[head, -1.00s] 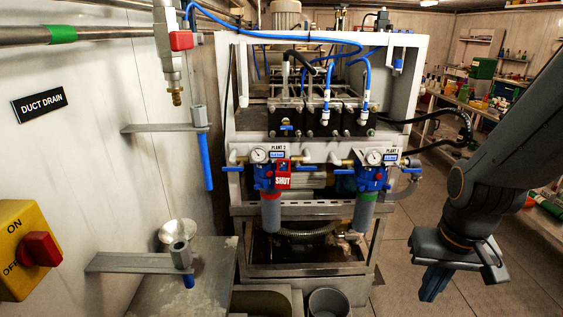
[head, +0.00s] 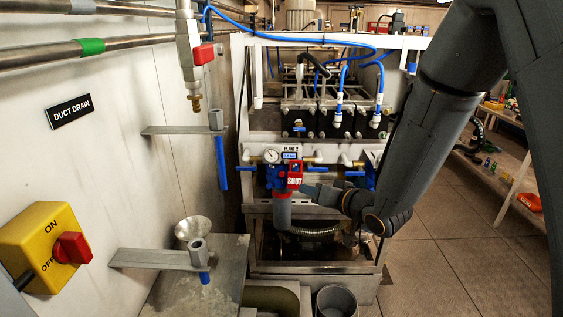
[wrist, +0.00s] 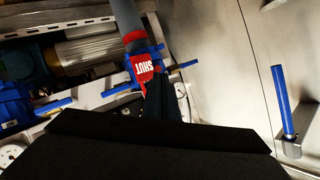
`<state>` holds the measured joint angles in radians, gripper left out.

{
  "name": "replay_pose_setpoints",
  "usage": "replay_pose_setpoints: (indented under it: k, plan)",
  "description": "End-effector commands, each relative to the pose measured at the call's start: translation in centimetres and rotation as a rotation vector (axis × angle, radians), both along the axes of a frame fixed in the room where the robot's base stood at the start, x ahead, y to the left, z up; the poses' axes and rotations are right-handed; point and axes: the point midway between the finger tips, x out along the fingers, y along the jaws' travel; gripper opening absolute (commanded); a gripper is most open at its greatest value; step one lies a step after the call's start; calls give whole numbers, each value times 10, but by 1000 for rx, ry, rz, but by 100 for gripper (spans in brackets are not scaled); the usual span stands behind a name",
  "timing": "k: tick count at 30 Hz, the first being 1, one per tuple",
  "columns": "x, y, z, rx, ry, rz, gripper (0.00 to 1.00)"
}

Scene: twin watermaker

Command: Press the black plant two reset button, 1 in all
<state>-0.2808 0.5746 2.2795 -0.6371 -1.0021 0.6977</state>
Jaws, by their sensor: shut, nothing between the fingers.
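The plant 2 unit shows in the head view, with its white label (head: 290,155), round gauge (head: 271,156) and blue filter head. A red SHUT tag (head: 294,177) hangs on it, and it also shows upside down in the wrist view (wrist: 143,67). I cannot pick out a black reset button in either view. My gripper (head: 308,190) is shut and empty, pointing left just right of the red tag. In the wrist view its dark fingertips (wrist: 158,82) overlap the tag's edge; I cannot tell whether they touch it.
The plant 1 unit is largely hidden behind my arm. A yellow switch box (head: 42,247) and a bracket with a blue-ended rod (head: 221,160) are on the left wall. A grey bin (head: 336,301) stands below the frame.

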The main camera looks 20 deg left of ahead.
Motion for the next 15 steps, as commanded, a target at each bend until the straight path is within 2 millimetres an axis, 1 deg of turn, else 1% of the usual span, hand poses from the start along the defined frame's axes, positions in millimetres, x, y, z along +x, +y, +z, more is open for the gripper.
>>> replay_pose_setpoints:
  k: [1,3,6,9,15]
  plan:
    - [-6,18,3,56,-5,43,0]
    - [-14,36,9,127,-9,91,0]
    - [-23,52,16,194,-11,138,0]
    - [-26,58,19,221,-11,156,0]
    - [-27,58,19,224,-12,158,0]
